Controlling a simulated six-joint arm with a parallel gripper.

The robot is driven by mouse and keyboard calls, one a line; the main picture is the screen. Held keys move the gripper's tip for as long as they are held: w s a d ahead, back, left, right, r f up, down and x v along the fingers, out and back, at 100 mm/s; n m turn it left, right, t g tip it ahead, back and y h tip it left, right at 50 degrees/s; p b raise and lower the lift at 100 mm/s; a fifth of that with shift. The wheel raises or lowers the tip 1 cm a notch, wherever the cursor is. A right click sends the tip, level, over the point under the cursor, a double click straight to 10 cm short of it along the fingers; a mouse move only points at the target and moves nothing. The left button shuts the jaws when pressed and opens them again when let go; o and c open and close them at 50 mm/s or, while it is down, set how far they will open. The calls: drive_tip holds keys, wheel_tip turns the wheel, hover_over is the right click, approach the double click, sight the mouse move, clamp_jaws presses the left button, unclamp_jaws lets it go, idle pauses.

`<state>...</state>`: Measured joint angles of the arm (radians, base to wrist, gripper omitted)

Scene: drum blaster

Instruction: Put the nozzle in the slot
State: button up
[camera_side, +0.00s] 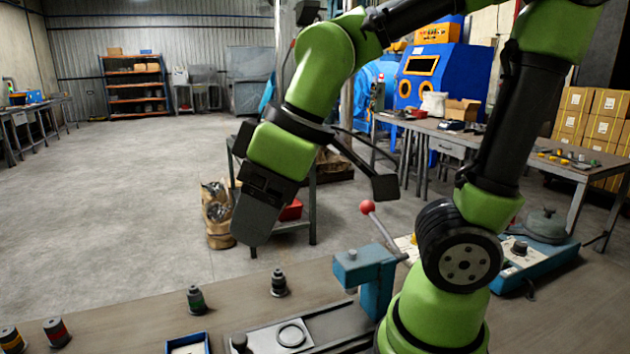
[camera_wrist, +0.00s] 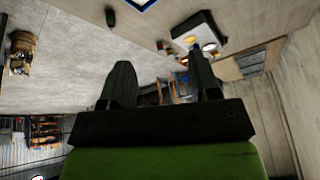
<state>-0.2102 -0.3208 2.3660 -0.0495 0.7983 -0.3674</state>
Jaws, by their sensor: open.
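Several small dark stepped cylinders that look like nozzles stand upright on the bench in the side view: one with a green band (camera_side: 195,300), an all-dark one (camera_side: 279,284), one with a red band (camera_side: 57,333) and one with a yellow-orange band (camera_side: 11,340). A light plate with a dark ring (camera_side: 291,335) lies at the bottom edge; I cannot tell whether it is the slot. My gripper (camera_side: 248,232) hangs above and behind the cylinders, touching none. In the wrist view its two fingers (camera_wrist: 161,72) are spread with nothing between them.
A blue-rimmed tray (camera_side: 206,340) is cut off at the bottom edge. A teal lever block (camera_side: 366,268) with a red ball knob (camera_side: 367,206) stands right of the plate. The bench (camera_side: 235,306) is clear between the green-banded and all-dark cylinders.

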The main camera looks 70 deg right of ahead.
drive_tip(key=s+d+r+m, duration=0.1)
drive_tip(key=m, duration=0.1)
drive_tip(key=s+d+r+m+t, duration=0.1)
drive_tip(key=m, duration=0.1)
drive_tip(key=s+r+m+t, duration=0.1)
drive_tip(key=s+m, duration=0.1)
drive_tip(key=shift+s+d, duration=0.1)
drive_tip(key=shift+d, duration=0.3)
drive_tip(key=shift+o, duration=0.3)
drive_tip(key=shift+s+d+m+t, duration=0.15)
drive_tip(key=shift+s+m+t, duration=0.25)
drive_tip(key=shift+m, duration=0.2)
drive_tip(key=shift+w, duration=0.1)
